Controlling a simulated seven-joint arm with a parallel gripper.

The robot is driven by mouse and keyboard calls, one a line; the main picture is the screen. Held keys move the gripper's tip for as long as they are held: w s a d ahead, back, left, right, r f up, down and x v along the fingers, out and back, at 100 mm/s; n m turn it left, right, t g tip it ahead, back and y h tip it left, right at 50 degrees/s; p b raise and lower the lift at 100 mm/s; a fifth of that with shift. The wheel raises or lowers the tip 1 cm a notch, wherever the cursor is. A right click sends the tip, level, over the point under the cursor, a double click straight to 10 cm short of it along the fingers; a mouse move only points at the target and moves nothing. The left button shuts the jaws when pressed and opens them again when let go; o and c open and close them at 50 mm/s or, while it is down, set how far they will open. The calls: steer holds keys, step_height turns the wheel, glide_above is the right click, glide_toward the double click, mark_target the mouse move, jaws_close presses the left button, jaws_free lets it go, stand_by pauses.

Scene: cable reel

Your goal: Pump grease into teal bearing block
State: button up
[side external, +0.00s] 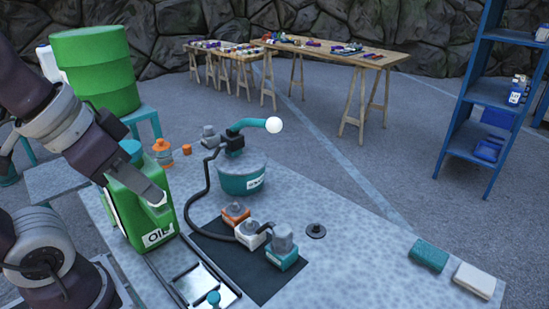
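The teal bearing block (283,254) with a grey housing on top sits at the right end of a dark mat. A white block (249,235) and an orange block (236,214) stand beside it in a row. The teal grease pump (242,180) stands behind, its teal lever (248,124) raised and ending in a white ball. A black hose (197,200) runs from the pump down to the blocks; its end lies by the white and teal blocks, and I cannot tell if it is attached. My gripper (152,193) is in front of the green oil can, away from the pump; its finger gap is hidden.
The green oil can (135,222) stands left of the mat (222,253). A black disc (316,231) lies right of the teal block. A green sponge (430,254) and a white one (474,279) lie at right. The table's right part is mostly clear.

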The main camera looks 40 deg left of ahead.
mark_target(270, 119)
steer(key=shift+t+h, duration=0.3)
steer(key=w+a+r, duration=0.1)
steer(key=w+r, duration=0.1)
steer(key=w, duration=0.3)
steer(key=w+a+r, duration=0.1)
steer(key=w+r, duration=0.2)
steer(key=w, duration=0.2)
steer(key=w+a+r, duration=0.1)
steer(key=w+r, duration=0.2)
steer(key=w, duration=0.2)
steer(key=shift+w+r, duration=0.2)
steer(key=shift+r, duration=0.05)
jaws_close()
steer(key=w+a+r, duration=0.1)
steer(key=w+a, duration=0.3)
steer(key=w, duration=0.3)
steer(key=w+a+r+t, duration=0.1)
steer(key=w+a+r, duration=0.1)
steer(key=w+a, duration=0.2)
steer(key=w, duration=0.3)
steer(key=shift+w+h, duration=0.2)
steer(key=shift+h, duration=0.1)
